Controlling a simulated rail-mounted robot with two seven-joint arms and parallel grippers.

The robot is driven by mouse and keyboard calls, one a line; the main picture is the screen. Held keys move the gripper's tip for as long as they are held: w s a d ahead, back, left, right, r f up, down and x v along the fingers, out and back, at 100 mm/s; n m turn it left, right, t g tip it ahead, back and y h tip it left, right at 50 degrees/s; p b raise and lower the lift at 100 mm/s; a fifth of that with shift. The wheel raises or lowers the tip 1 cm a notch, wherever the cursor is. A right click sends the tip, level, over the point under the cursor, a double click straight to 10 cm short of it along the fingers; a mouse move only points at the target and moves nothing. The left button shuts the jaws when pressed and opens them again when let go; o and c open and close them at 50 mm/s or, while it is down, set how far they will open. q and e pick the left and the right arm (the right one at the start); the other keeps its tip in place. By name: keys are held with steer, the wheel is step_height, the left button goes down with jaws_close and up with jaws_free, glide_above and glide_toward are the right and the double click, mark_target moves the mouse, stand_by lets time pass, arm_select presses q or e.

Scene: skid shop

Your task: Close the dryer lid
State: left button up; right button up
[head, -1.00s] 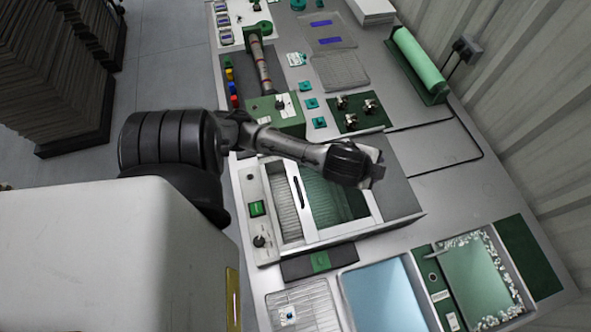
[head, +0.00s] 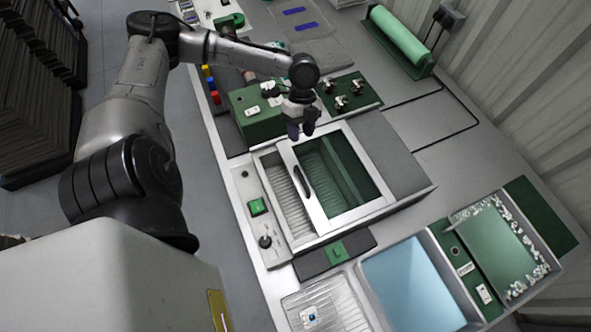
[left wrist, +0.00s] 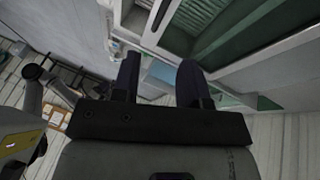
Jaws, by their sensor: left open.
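The dryer (head: 398,152) is a grey and white box in the middle of the bench. Its lid (head: 313,208) is a white frame with a greenish window and a dark handle (head: 302,181) on its left bar. A strip of ribbed interior shows uncovered left of the lid. I cannot tell how far the lid is raised. My left gripper (head: 301,133) is open and empty, pointing down at the dryer's far edge, beyond the handle. In the left wrist view its two dark fingers (left wrist: 160,82) stand apart, with the lid frame (left wrist: 155,27) past them.
A green-topped box (head: 256,115) and a green plate with knobs (head: 347,92) stand just behind the dryer. A blue tray (head: 410,285) and a wire-ribbed tray (head: 330,297) lie in front. A green roll (head: 398,38) sits by the wall.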

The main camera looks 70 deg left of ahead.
mark_target(301, 175)
arm_select(q)
steer(key=d+f, duration=0.1)
steer(key=f, duration=0.3)
steer(key=s+d+f+m, duration=0.1)
steer(key=d+f, duration=0.1)
steer(key=f, duration=0.2)
steer(key=s+d+f+m, duration=0.1)
steer(key=d+f, duration=0.1)
steer(key=f, duration=0.2)
steer(key=shift+d+f+b, duration=0.25)
steer(key=shift+f+b, duration=0.05)
jaws_close()
stand_by(0.4)
